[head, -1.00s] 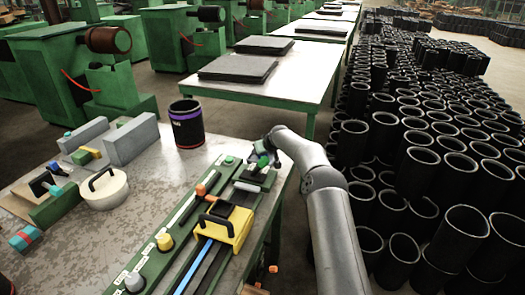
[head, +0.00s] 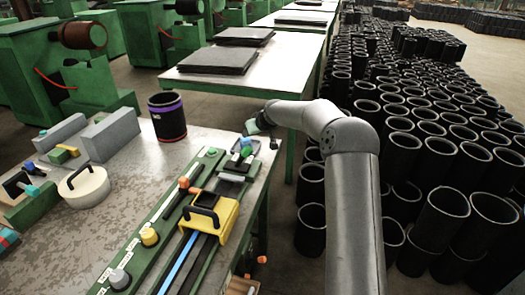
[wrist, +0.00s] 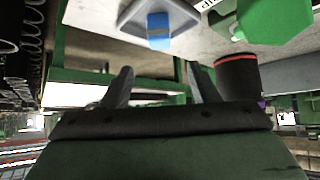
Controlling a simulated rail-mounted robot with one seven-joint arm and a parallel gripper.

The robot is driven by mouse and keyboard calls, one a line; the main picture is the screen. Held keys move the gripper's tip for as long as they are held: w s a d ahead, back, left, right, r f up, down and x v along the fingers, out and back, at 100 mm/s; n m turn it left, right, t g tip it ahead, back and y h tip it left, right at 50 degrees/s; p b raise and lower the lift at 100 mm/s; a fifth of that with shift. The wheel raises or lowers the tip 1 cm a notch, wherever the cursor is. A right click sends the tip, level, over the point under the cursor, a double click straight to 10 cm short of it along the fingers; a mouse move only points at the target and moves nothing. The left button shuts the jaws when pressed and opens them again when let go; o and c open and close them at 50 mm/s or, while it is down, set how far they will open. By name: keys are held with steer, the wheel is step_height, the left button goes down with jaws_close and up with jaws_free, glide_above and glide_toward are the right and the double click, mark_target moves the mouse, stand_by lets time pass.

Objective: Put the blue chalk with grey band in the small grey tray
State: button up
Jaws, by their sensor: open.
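The small grey tray (head: 256,148) sits near the far right corner of the workbench, and its pale grey rim (wrist: 132,18) shows at the top of the wrist view. My gripper (head: 251,127) is beyond the tray, just past the bench's far edge. In the wrist view its two fingers (wrist: 158,85) are spread apart with nothing between them.
A green rail (head: 140,245) with knobs, a yellow handled block (head: 214,217) and a blue strip runs along the bench. A black sleeve with purple band (head: 168,117) stands left of my gripper. Many black sleeves (head: 440,200) stand at right.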

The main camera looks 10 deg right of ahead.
steer(key=s+a+r+g+h, duration=0.1)
steer(key=s+a+r+g, duration=0.15)
steer(key=s, duration=0.65)
steer(key=s+a+r+g, duration=0.1)
steer(key=s+a, duration=0.2)
steer(key=s, duration=0.6)
steer(key=s+d+f+m+g, duration=0.1)
steer(key=s+g, duration=0.1)
steer(key=s, duration=1.7)
steer(key=s+d+f+m+g+h, duration=0.1)
steer(key=s+g, duration=0.2)
steer(key=s, duration=1.6)
steer(key=shift+m, duration=0.4)
steer(key=shift+d+f, duration=0.1)
steer(key=shift+r+p, duration=0.7)
steer(key=shift+r, duration=0.05)
